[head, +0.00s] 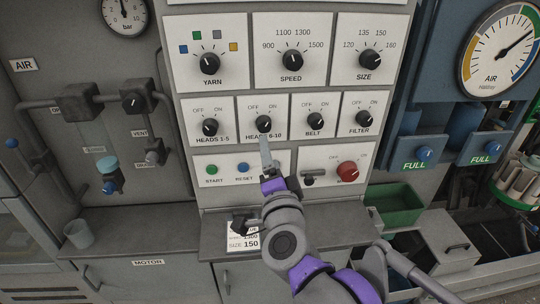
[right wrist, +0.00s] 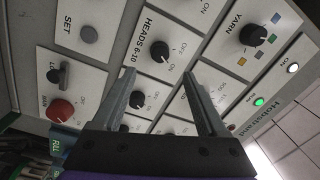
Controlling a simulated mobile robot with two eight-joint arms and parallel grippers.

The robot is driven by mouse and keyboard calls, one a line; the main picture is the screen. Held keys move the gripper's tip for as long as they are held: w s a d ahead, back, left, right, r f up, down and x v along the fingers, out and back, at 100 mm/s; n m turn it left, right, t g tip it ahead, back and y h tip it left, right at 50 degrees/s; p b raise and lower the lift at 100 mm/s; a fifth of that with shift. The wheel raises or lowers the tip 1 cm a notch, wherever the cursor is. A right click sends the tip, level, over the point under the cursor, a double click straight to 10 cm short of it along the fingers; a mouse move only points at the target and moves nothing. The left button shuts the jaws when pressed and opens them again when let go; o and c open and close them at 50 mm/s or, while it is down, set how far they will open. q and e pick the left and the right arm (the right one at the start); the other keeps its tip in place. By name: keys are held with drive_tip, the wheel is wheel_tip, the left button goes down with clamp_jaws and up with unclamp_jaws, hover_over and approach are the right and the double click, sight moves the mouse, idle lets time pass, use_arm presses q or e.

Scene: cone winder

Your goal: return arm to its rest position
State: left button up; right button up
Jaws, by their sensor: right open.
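The grey control panel (head: 185,133) carries several black knobs. My right arm reaches up from the bottom right in the head view. My right gripper (head: 265,152) is in front of the panel, just below the HEADS 6-10 knob (head: 263,122). In the right wrist view the right gripper (right wrist: 166,84) has its two fingers spread apart with nothing between them. The HEADS 6-10 knob (right wrist: 163,70) shows beyond the gap between the fingers; contact cannot be seen. My left gripper is not in view.
The red main knob (head: 348,169) and a small dark lever (head: 309,180) are to the gripper's right. START (head: 212,169) and RESET (head: 243,168) buttons are to its left. A ledge (head: 140,222) runs below the panel, with a grey cup (head: 79,234). A green bin (head: 398,204) stands at right.

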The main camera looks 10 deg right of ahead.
drive_tip(key=s+d+f+n+g, duration=0.4)
drive_tip(key=s+f, duration=0.3)
drive_tip(key=f, duration=0.3)
drive_tip(key=s+d+f+n+g, duration=0.3)
drive_tip(key=s+f+n+g, duration=0.1)
drive_tip(key=s+f, duration=0.4)
drive_tip(key=s+d+f+n+g, duration=0.4)
drive_tip(key=s+f, duration=0.3)
drive_tip(key=f, duration=0.5)
drive_tip(key=shift+s+d+f+n+g+p, duration=0.2)
drive_tip(key=shift+d+f+n+g+p, duration=0.25)
drive_tip(key=shift+n, duration=0.35)
drive_tip(key=shift+a+r, duration=0.15)
